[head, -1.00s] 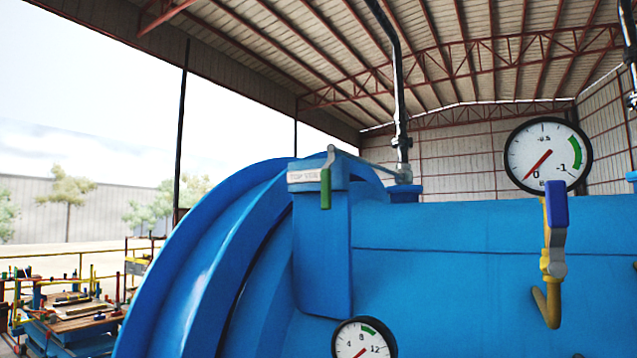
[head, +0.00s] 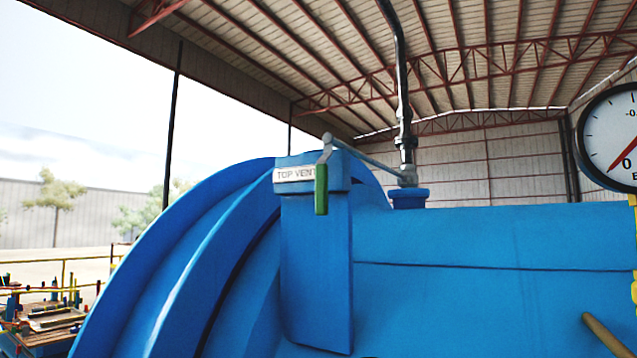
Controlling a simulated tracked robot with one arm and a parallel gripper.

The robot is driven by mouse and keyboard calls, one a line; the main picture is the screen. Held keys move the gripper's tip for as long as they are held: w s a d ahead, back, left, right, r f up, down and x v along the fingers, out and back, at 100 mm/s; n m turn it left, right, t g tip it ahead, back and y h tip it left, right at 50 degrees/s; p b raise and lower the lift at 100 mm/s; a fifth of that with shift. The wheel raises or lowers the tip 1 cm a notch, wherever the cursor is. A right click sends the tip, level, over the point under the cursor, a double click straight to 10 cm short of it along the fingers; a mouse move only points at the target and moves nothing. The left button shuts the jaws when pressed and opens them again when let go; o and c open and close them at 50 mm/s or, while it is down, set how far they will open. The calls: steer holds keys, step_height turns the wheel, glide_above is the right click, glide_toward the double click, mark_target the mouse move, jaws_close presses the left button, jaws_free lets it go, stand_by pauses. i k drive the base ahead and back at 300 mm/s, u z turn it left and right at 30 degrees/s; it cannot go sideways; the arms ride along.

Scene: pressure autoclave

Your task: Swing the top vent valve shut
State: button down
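The top vent valve shows as a lever with a green grip (head: 321,190) that hangs straight down from a grey pivot (head: 327,142). It sits in front of a blue bracket (head: 316,270) with a white label (head: 295,174) reading "TOP VENT". A thin grey rod (head: 368,160) runs from the pivot back to the vertical vent pipe (head: 404,110) on top of the blue autoclave (head: 480,235). My gripper is not in view, and nothing touches the lever.
A round gauge (head: 612,138) is cut off at the right edge. Below it a yellow-brown pipe end (head: 606,336) sticks out of the vessel. A cluttered workbench (head: 45,325) and yellow railing stand at the lower left. The air in front of the lever looks clear.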

mark_target(321, 169)
steer(key=k, duration=0.4)
steer(key=z, duration=0.35)
steer(key=i, duration=1.4)
